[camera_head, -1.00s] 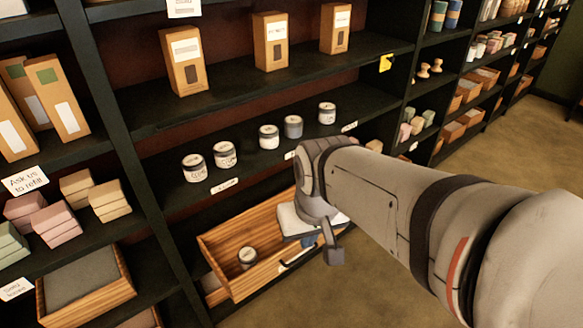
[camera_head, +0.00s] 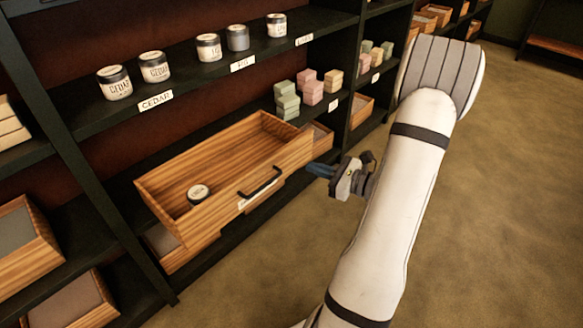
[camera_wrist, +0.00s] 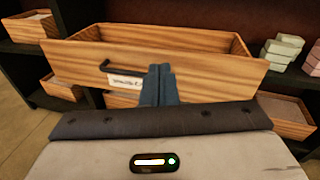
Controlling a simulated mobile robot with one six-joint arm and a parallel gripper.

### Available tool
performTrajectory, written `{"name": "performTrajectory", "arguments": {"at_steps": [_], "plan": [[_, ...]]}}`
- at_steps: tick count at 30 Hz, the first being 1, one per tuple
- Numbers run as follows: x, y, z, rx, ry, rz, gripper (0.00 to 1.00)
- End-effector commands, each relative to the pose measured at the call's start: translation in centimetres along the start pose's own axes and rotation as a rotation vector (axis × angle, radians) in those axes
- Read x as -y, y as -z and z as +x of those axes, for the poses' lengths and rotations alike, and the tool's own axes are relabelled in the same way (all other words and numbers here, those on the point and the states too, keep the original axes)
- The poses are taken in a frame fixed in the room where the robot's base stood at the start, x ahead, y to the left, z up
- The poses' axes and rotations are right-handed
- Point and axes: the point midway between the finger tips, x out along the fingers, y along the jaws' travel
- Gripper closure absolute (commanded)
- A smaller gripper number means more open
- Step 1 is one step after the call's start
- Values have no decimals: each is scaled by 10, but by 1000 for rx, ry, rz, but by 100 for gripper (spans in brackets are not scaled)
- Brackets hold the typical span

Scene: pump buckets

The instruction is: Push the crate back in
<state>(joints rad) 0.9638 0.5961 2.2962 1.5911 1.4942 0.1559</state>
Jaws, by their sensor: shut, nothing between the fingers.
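The wooden crate (camera_head: 218,170) juts out from the shelf like a drawer. It has a black handle and a white label on its front. One jar (camera_head: 198,194) sits inside it, towards the left. In the wrist view the crate's front (camera_wrist: 150,65) faces me, with the handle left of my fingers. My gripper (camera_head: 320,170) is shut and empty, its blue fingers pointing at the right end of the crate's front. The fingers also show in the wrist view (camera_wrist: 159,84), overlapping the crate's front. I cannot tell whether they touch it.
Several jars (camera_head: 208,47) stand on the shelf above. Stacked soap blocks (camera_head: 311,85) lie on the shelf to the right of the crate. Other wooden crates (camera_head: 20,245) sit at lower left. The floor (camera_head: 480,190) at right is clear.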

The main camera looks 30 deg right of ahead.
Motion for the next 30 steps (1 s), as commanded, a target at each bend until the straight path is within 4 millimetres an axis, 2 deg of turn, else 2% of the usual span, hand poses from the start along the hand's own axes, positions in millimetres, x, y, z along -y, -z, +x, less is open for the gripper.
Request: {"name": "performTrajectory", "arguments": {"at_steps": [1,3,6,9,14,24,30], "plan": [[13,25,-11,18,73,39,100],[27,38,-22,39,148,73,100],[38,48,-30,55,207,97,100],[43,49,-27,60,223,102,100],[47,48,-2,61,219,100,100],[62,45,68,61,218,98,100],[69,43,94,60,220,99,100]]}}
